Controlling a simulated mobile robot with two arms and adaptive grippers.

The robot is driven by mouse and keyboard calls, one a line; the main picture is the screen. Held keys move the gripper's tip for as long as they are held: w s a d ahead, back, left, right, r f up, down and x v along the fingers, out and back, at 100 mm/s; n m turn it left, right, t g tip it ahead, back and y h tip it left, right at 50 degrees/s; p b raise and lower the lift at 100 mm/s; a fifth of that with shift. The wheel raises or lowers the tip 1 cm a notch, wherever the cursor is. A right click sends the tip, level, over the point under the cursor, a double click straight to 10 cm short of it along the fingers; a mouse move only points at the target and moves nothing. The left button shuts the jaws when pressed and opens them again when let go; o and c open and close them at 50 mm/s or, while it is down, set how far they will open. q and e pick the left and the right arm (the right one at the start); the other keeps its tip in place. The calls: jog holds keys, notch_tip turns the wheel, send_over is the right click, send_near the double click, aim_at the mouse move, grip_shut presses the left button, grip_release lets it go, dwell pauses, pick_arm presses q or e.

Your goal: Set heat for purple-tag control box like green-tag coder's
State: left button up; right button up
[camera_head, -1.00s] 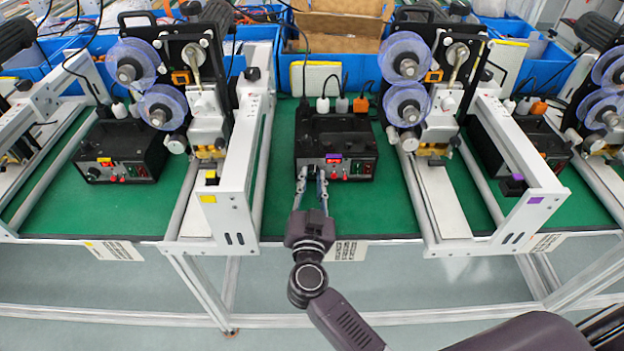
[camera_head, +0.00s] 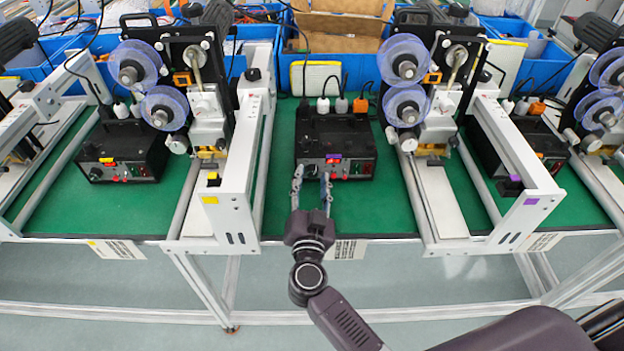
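The black control box with a purple tag (camera_head: 345,142) stands on the green bench mat in the middle. Its front panel has the purple tag, a dark knob at the left and small red and green parts; the knob's setting is too small to read. My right gripper (camera_head: 312,172) is open and empty just in front of this panel, its fingers apart below the knob. No green-tag coder can be made out. A coder with a yellow tag (camera_head: 210,200) stands left of the box, and one with a purple tag (camera_head: 532,201) stands to the right. My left gripper is out of view.
Another black control box (camera_head: 125,148) with a yellow tag sits at the left, and one more (camera_head: 545,148) sits behind the right coder's frame. White coder rails flank the middle box. Blue bins (camera_head: 350,70) line the back. The green mat (camera_head: 375,212) is clear around my gripper.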

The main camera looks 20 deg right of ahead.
jog(key=shift+s, duration=0.15)
jog(key=v, duration=1.1)
jog(key=shift+s+a, duration=0.15)
jog(key=shift+s, duration=0.2)
